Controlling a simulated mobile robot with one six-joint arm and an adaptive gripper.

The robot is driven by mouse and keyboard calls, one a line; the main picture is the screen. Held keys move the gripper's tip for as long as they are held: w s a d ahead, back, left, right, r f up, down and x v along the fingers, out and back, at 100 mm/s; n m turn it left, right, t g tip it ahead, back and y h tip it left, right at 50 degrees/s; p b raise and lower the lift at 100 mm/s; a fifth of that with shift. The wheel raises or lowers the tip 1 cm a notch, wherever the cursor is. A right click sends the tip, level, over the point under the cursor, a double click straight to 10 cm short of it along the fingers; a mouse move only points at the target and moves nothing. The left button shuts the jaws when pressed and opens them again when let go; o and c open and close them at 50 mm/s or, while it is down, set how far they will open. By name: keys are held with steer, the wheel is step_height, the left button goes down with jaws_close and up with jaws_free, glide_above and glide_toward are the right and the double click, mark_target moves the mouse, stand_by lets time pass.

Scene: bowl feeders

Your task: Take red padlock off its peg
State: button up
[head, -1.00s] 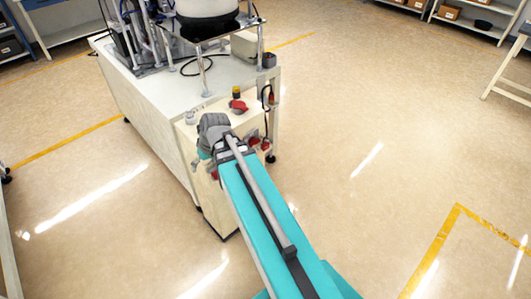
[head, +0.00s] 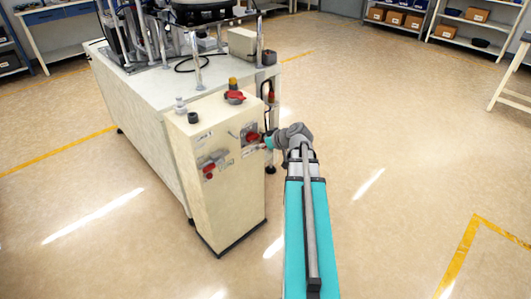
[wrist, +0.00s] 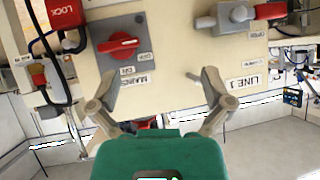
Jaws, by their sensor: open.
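The red padlock (wrist: 66,14), lettered LOCK, shows at the top left of the wrist view, partly cut off by the frame edge. A grey piece below it looks like its shackle; the peg is not clear. My gripper (wrist: 157,72) is open and empty, its fingers spread in front of the cabinet face. The padlock lies up and left of the left finger, outside the jaws. In the head view my gripper (head: 271,141) is at the right edge of the cabinet front, and I cannot make out the padlock there.
A red rotary switch (wrist: 118,43) on a grey plate sits between padlock and red-handled valve (wrist: 262,12). The cream cabinet (head: 225,190) carries a red-and-amber piece (head: 234,96) on top. A black cable loop hangs at its right side.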

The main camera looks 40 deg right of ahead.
steer(key=s+d+f+t+h+b, duration=0.2)
steer(key=s+d+f+b, duration=0.1)
steer(key=d, duration=0.7)
steer(key=shift+s+d+m+t+b, duration=0.15)
steer(key=shift+d+m+t+b, duration=0.15)
steer(key=shift+b, duration=0.6)
steer(key=shift+f, duration=0.1)
steer(key=b+x, duration=0.3)
steer(key=x, duration=0.5)
steer(key=shift+w+f, duration=0.15)
steer(key=shift+w, duration=0.15)
steer(key=shift+b+x, duration=1.2)
steer(key=shift+x, duration=1.4)
steer(key=shift+c, duration=0.3)
